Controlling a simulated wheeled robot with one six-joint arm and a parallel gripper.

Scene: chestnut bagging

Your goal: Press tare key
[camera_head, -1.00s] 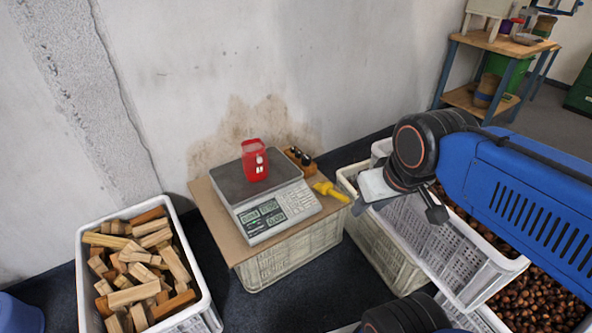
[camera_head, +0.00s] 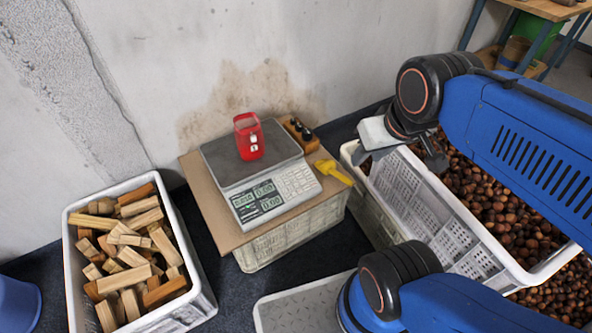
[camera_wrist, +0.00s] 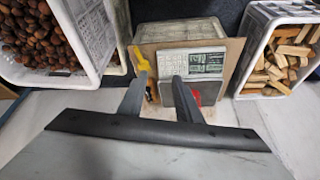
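The scale (camera_head: 255,170) stands on a board over an upturned crate, with its display and keypad (camera_head: 297,181) on the front panel. A red container (camera_head: 248,137) stands upright on its pan. In the wrist view the scale's keypad (camera_wrist: 174,64) shows upside down beyond my fingers; single keys are too small to read, so I cannot pick out the tare key. My gripper (camera_head: 403,158) is to the right of the scale, above the chestnut crate, apart from the scale. Its two fingers are spread with nothing between them, as the wrist view (camera_wrist: 160,82) also shows.
A yellow scoop (camera_head: 333,172) lies at the board's right edge, near a wooden block with dark knobs (camera_head: 301,133). A white crate of chestnuts (camera_head: 449,207) is at right, a crate of wood pieces (camera_head: 207,303) at left. The wall is close behind.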

